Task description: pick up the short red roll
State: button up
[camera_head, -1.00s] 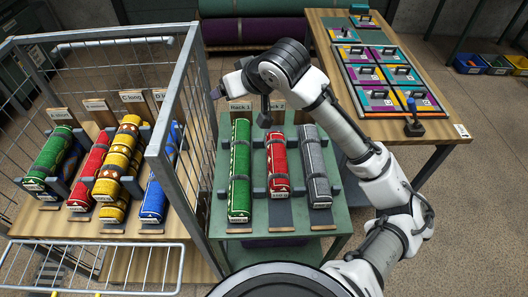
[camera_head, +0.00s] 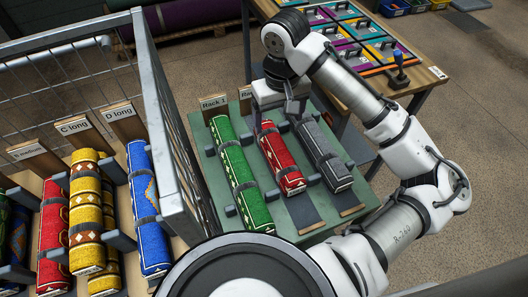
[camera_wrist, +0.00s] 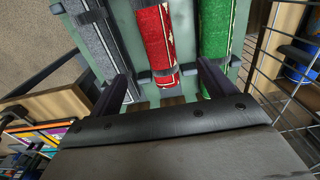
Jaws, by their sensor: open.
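The short red roll (camera_head: 281,162) lies on the green table (camera_head: 291,235) between a longer green roll (camera_head: 238,170) and a grey roll (camera_head: 323,155). It has white edging and a dark strap. My gripper (camera_head: 274,112) is at the roll's far end, open and empty, pointing down. In the wrist view the red roll (camera_wrist: 156,35) runs up between the two spread fingers of my gripper (camera_wrist: 166,82), beyond their tips. No contact shows. The exact height of the fingertips over the roll is hard to tell.
Dark cradle brackets flank the rolls. A wire cage (camera_head: 165,130) stands left, beside a rack holding another red roll (camera_head: 54,230), yellow rolls (camera_head: 87,205) and a blue roll (camera_head: 146,205). A wooden table (camera_head: 425,80) with coloured panels is behind right.

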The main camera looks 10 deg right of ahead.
aim_at(278, 147)
jog(key=f, duration=0.7)
jog(key=shift+s+d+f, duration=0.1)
jog(key=shift+d+f, duration=0.1)
jog(key=shift+f, duration=0.2)
jog(key=shift+f+p, duration=0.6)
jog(key=shift+f, duration=2.45)
jog(key=shift+a, duration=0.1)
jog(key=c, duration=1.1)
jog(key=shift+r, duration=0.1)
jog(key=shift+c, duration=0.2)
